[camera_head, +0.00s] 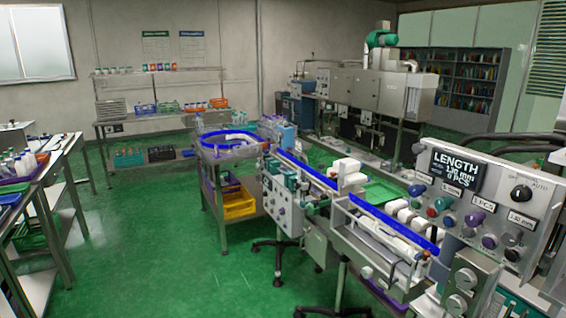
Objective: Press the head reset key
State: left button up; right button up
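The sleeve applicator's control panel (541,208) stands at the right, with a dark display (456,172) that reads LENGTH, what looks like 130 mm, and 0 PCS. Below the display are several coloured knobs or keys, among them a green one (443,203), a red one (432,212) and a purple one (475,219). A black selector knob (521,192) sits at upper right by the word AUTO. The key labels are too small to read, so I cannot tell which is the head reset key. Neither gripper shows in this view.
A blue-edged conveyor (393,224) runs from the bowl feeder (229,151) to the panel. A smaller control box (281,207) hangs below the conveyor. A side table (50,165) is at left. Green floor (145,235) is open between.

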aim_at(467, 232)
jog(key=z, duration=1.25)
